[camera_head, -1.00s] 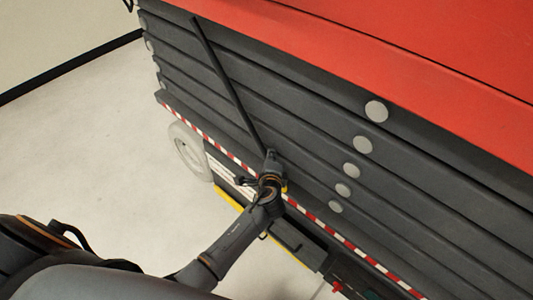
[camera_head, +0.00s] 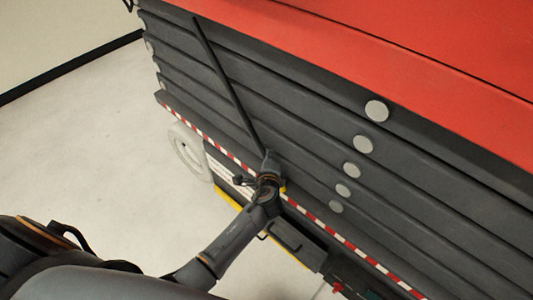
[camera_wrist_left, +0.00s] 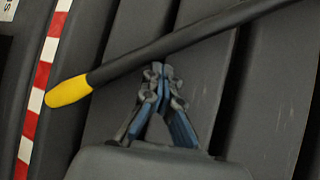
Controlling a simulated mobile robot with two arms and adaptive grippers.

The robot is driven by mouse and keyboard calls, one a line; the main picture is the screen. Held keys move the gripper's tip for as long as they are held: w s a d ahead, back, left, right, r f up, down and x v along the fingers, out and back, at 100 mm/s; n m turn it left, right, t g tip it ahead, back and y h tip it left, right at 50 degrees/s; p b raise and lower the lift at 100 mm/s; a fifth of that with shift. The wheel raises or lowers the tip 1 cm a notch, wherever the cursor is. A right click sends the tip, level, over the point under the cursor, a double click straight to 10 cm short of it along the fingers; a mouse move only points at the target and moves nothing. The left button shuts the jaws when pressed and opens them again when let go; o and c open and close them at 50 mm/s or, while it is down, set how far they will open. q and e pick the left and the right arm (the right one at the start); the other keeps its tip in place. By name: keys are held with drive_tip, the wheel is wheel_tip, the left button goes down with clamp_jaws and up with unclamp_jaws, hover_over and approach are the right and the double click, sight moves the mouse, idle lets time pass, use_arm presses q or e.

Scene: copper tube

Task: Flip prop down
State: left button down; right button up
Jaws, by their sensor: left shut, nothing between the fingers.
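The prop is a long dark rod (camera_head: 225,80) that slants down across the dark ribbed side of the red machine in the head view. Its lower end is hidden by my left gripper there. In the left wrist view the rod (camera_wrist_left: 190,38) crosses the picture and ends in a yellow tip (camera_wrist_left: 68,91) at the left. My left gripper (camera_wrist_left: 162,70) is shut and empty, with its fingertips right at the rod's near edge; I cannot tell if they touch. It shows in the head view (camera_head: 269,158) at the rod's lower end. My right gripper is not in view.
The red machine top (camera_head: 420,50) overhangs the dark ribbed side with round grey discs (camera_head: 376,111). A red-and-white striped strip (camera_head: 330,231) runs along its lower edge, above a pale wheel (camera_head: 188,151). Light floor (camera_head: 90,150) is clear at the left.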

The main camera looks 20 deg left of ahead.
use_arm(q)
drive_tip(key=shift+w+a+f, duration=0.15)
drive_tip(key=shift+a+f, duration=0.15)
drive_tip(key=shift+a, duration=0.15)
drive_tip(key=shift+w+a+f+b, duration=0.2)
drive_tip(key=shift+a+f+b, duration=0.2)
drive_tip(key=shift+a+b, duration=0.15)
idle(0.9)
drive_tip(key=shift+w+a+f+b, duration=0.35)
drive_tip(key=shift+a+f+b, duration=0.15)
drive_tip(key=shift+a+f, duration=0.3)
drive_tip(key=shift+w+a+f+b, duration=0.3)
drive_tip(key=shift+a+f+b, duration=0.25)
drive_tip(key=shift+a, duration=0.4)
idle(2.1)
drive_tip(key=shift+w+a+f, duration=0.15)
drive_tip(key=shift+a+f, duration=0.25)
drive_tip(key=shift+a, duration=0.05)
idle(0.5)
drive_tip(key=shift+w+a+f+b, duration=0.25)
drive_tip(key=shift+a+f+b, duration=0.2)
drive_tip(key=shift+a+b, duration=0.15)
idle(0.7)
